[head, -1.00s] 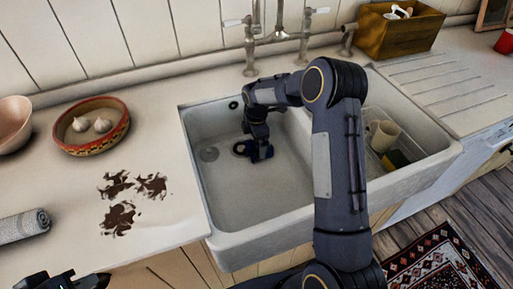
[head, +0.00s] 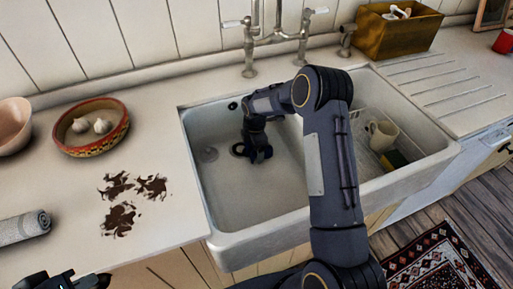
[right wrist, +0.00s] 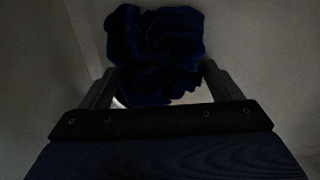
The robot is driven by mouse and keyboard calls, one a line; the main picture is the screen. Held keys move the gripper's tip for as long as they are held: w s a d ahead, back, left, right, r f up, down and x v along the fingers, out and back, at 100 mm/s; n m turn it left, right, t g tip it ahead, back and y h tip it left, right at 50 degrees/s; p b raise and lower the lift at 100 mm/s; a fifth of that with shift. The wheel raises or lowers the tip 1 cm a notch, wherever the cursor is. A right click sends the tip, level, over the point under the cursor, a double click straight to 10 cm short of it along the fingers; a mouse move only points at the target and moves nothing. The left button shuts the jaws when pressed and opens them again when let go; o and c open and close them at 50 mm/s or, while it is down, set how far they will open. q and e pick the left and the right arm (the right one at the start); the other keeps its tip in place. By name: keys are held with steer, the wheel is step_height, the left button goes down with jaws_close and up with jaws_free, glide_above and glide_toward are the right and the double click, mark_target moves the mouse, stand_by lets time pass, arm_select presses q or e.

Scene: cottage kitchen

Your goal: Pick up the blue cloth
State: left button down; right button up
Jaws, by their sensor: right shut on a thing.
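The blue cloth (right wrist: 155,42) is a crumpled dark blue bundle in the dim right wrist view. My right gripper (right wrist: 158,80) has a finger on each side of its near part and is shut on it. In the head view my right gripper (head: 256,153) is low inside the left basin of the white sink (head: 262,208), and I cannot make out the cloth there. Whether the cloth touches the basin floor is unclear. My left gripper (head: 65,281) is at the bottom left edge, partly cut off, and its jaws are unclear.
The basin walls surround my right gripper. The right basin holds a cream mug (head: 382,135) and a sponge (head: 394,160). The tap (head: 277,38) stands behind. On the left counter are brown stains (head: 120,218), a garlic bowl (head: 92,128) and a rolled grey towel (head: 22,227).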

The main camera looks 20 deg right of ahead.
steer(key=shift+r, duration=0.5)
step_height(320, 180, up, 2)
steer(key=shift+r, duration=0.1)
steer(key=s+a+r+b, duration=0.1)
steer(key=s+a+r, duration=0.2)
steer(key=s+r, duration=0.6)
steer(key=s, duration=0.4)
steer(key=shift+s+r+b, duration=0.35)
steer(key=shift+r+b, duration=0.05)
steer(key=shift+a+r, duration=0.1)
step_height(320, 180, up, 12)
steer(key=p, duration=1)
